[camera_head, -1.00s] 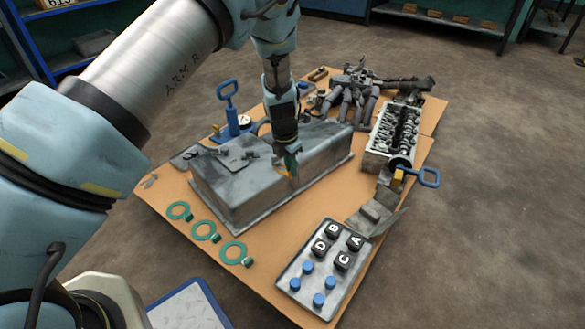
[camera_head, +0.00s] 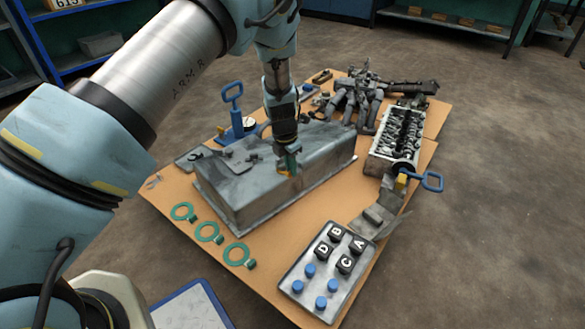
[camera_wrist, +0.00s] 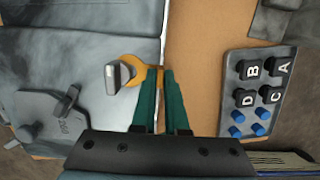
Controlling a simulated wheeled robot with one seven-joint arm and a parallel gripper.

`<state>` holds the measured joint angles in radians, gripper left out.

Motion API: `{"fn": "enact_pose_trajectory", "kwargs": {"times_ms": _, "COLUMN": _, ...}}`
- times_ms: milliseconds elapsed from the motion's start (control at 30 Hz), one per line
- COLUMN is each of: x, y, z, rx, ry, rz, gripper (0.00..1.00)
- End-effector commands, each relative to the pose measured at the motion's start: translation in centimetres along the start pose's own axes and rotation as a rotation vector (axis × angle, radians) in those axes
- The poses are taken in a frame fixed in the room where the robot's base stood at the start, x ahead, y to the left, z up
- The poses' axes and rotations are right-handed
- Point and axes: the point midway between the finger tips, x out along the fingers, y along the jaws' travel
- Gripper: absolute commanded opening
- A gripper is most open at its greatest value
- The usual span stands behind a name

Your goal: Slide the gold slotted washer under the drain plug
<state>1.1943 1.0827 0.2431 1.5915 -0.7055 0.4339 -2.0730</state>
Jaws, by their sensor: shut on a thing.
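The gold slotted washer (camera_wrist: 131,64) is in the wrist view at the edge of the grey metal pan (camera_wrist: 85,15). The drain plug (camera_wrist: 117,76), a silver hex-shaped head, stands at the pan's edge, and the washer's gold arc shows above and to its right. Its slot is hidden, so I cannot tell how fully the washer sits under the head. My gripper (camera_wrist: 159,72), with green fingers, is shut on the washer's right side.
A grey plate (camera_wrist: 55,125) lies on the pan. Several green rings (camera_head: 208,232) lie left on the brown table. A panel with lettered black blocks and blue pegs (camera_head: 322,272) sits at front right. A blue-handled tool (camera_head: 425,180) and engine parts (camera_head: 395,140) stand behind.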

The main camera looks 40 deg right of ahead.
Motion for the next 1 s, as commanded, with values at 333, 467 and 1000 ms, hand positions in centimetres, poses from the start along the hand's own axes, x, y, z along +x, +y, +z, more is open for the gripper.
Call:
{"fn": "enact_pose_trajectory", "kwargs": {"times_ms": 333, "x": 0.0, "y": 0.1, "z": 0.0, "rx": 0.0, "ry": 0.0, "rz": 0.0, "gripper": 0.0}}
{"fn": "enact_pose_trajectory", "kwargs": {"times_ms": 467, "x": 0.0, "y": 0.4, "z": 0.0, "rx": -0.001, "ry": 0.0, "rz": 0.0, "gripper": 0.0}}
{"fn": "enact_pose_trajectory", "kwargs": {"times_ms": 1000, "x": 0.0, "y": 1.2, "z": 0.0, "rx": -0.001, "ry": 0.0, "rz": -0.001, "gripper": 0.12}}
